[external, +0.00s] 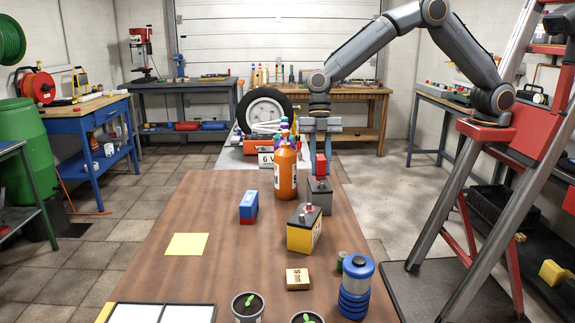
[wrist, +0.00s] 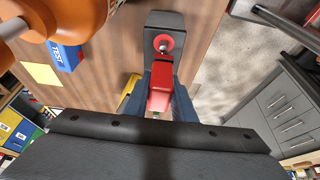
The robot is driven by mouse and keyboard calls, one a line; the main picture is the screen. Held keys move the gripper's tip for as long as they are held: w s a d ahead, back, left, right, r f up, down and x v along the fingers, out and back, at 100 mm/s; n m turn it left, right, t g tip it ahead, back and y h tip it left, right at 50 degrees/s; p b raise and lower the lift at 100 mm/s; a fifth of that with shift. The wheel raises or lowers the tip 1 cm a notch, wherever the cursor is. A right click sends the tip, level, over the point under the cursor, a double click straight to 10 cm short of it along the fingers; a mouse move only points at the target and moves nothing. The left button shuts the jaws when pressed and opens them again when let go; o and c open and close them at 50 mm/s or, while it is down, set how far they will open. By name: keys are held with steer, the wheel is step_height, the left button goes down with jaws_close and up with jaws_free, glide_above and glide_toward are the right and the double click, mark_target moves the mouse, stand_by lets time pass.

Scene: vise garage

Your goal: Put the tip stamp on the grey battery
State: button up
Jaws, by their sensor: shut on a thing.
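My gripper (external: 321,152) is shut on a small red block, which I take to be the tip stamp (external: 321,165); no lettering on it is readable. In the wrist view the red stamp (wrist: 160,92) sits between my blue fingers (wrist: 162,100). The grey battery (external: 319,199) stands upright on the wooden table, directly below the stamp in the external view. In the wrist view the grey battery's top (wrist: 164,24), with a red-ringed terminal, lies just beyond the stamp. I cannot tell whether stamp and battery touch.
Orange bottles (external: 285,177) stand close left of the grey battery. A yellow battery (external: 304,231) stands in front of it. A blue-and-red block marked TEST (external: 249,206), a yellow sheet (external: 187,244), a small wooden block (external: 298,279) and a blue lantern (external: 356,287) are on the table (external: 220,210).

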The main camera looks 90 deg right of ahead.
steer(key=shift+f, duration=0.2)
steer(key=shift+f+b, duration=0.3)
steer(key=shift+b, duration=0.15)
steer(key=o, duration=1.1)
steer(key=shift+c, duration=0.2)
steer(key=shift+r, duration=0.1)
steer(key=shift+r+p, duration=0.45)
steer(key=shift+p, duration=0.05)
steer(key=b+v, duration=0.4)
steer(key=v, duration=0.8)
steer(key=s+d+f+m+h, duration=0.1)
steer(key=s+d+f+m, duration=0.3)
steer(key=s, duration=0.7)
steer(key=s+d+f+m+h, duration=0.2)
steer(key=s+d+f+m, duration=0.3)
steer(key=s+m, duration=0.3)
steer(key=s+d+f+m+h, duration=0.1)
steer(key=s+d+f+m, duration=0.3)
steer(key=s, duration=1)
steer(key=shift+d+f+m+t, duration=0.2)
steer(key=shift+d+m+t, duration=0.1)
steer(key=shift+m, duration=0.7)
